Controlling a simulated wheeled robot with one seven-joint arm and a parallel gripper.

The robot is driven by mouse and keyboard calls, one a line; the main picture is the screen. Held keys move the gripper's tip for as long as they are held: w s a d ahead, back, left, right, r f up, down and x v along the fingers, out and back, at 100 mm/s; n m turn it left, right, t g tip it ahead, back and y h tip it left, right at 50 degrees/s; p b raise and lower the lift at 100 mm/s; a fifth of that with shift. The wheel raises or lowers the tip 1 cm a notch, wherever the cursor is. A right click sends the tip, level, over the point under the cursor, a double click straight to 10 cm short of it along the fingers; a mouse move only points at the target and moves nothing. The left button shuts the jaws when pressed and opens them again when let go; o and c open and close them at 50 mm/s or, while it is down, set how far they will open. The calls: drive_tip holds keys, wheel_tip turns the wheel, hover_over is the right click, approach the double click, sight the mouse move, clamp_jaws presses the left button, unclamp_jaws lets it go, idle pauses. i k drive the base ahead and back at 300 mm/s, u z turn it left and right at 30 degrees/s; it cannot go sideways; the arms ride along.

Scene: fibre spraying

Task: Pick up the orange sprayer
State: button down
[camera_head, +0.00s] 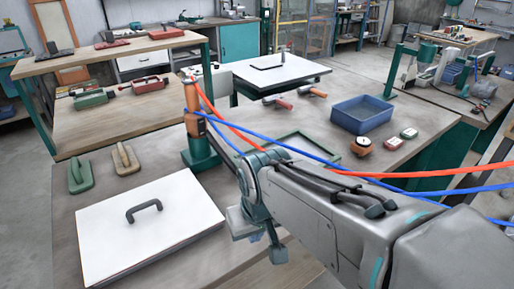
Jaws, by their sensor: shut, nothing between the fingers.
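The orange sprayer (192,97) stands upright in a dark green holder (200,153) on the workbench, left of the picture's middle. An orange-red hose and a blue hose run from it to the right, past my arm. My gripper (258,240) is in front of the sprayer, lower and to the right, over the bench near its front edge. It is apart from the sprayer and empty. The fingers look small here and are partly hard to make out against the wrist.
A white panel with a dark handle (148,245) lies at the front left. Two trowels (126,159) lie behind it. A blue tray (362,114), small round and square items and orange-handled tools (278,101) are at the right. A green frame (300,145) lies mid-bench. Hoses hang across my arm.

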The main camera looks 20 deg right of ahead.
sight(192, 95)
drive_tip(key=u, duration=0.05)
drive_tip(key=k, duration=0.3)
drive_tip(key=z, duration=0.6)
drive_tip(key=i, duration=0.4)
drive_tip(key=z, duration=0.05)
drive_tip(key=k, duration=1.15)
drive_tip(key=u, duration=0.85)
drive_tip(key=i, duration=0.95)
drive_tip(key=u, duration=0.1)
